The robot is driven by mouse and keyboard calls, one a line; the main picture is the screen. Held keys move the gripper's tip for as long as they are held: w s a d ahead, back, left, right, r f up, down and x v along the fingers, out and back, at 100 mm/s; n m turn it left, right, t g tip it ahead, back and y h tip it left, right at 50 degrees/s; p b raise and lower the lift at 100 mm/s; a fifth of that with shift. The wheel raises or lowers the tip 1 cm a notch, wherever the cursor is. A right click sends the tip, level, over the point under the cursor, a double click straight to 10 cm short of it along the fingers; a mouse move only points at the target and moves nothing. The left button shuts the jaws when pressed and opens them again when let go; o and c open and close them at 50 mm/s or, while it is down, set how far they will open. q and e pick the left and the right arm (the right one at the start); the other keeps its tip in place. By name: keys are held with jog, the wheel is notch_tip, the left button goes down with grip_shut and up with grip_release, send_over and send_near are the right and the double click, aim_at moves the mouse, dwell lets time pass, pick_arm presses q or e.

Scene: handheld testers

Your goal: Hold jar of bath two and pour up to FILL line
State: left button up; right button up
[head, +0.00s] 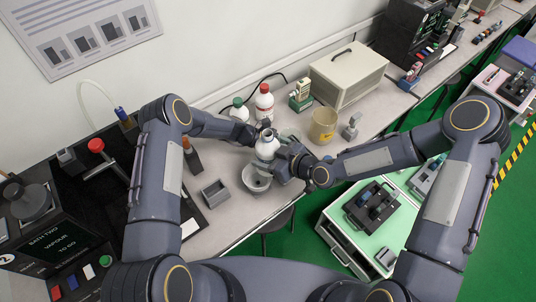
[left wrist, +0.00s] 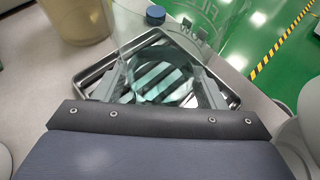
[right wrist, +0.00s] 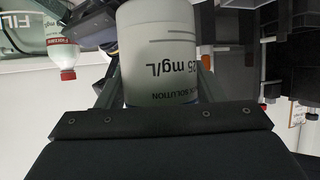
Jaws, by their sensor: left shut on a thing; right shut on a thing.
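My left gripper (head: 266,126) comes in from the left at the middle of the bench. In the left wrist view its fingers (left wrist: 163,88) are shut on a clear glass jar (left wrist: 165,72), which shows mirrored FILL lettering at the top. The jar also shows at the left edge of the right wrist view (right wrist: 22,38). Its liquid level is not clear. My right gripper (head: 282,160) is shut on a white solution bottle (head: 267,148), close beside the left gripper. The bottle's label (right wrist: 165,65) shows "25 mg/L". In the head view it looks roughly upright, neck up.
Red-capped (head: 264,103) and green-capped (head: 239,110) bottles stand behind. A yellowish beaker (head: 323,126) is to the right. A metal tray (left wrist: 90,77) lies beneath the jar. A small grey box (head: 216,194) sits near the front edge.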

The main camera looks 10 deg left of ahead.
dwell(0.5)
jog(key=shift+w+d+f, duration=0.2)
jog(key=shift+w+d, duration=0.1)
jog(key=shift+d, duration=0.25)
jog(key=d+r+n+g, duration=0.1)
jog(key=r+n+g, duration=0.1)
jog(key=s+d+r+n+g+y, duration=0.1)
jog(key=d+r+n+g, duration=0.1)
jog(key=r, duration=0.1)
jog(key=s+d+r+n+g, duration=0.1)
jog(key=d+r+n+g, duration=0.1)
jog(key=r, duration=0.1)
jog(key=shift+y, duration=0.4)
jog(key=w+f+m+g, duration=0.2)
jog(key=w+f, duration=0.3)
jog(key=shift+w+f, duration=0.2)
jog(key=shift+f, duration=0.15)
jog(key=shift+s+f+m+g, duration=0.55)
jog(key=shift+s+f+m, duration=0.1)
jog(key=shift+f, duration=0.15)
jog(key=shift+s+f+m+g, duration=0.55)
jog(key=shift+f+m, duration=0.1)
jog(key=shift+f, duration=0.1)
dwell(3.4)
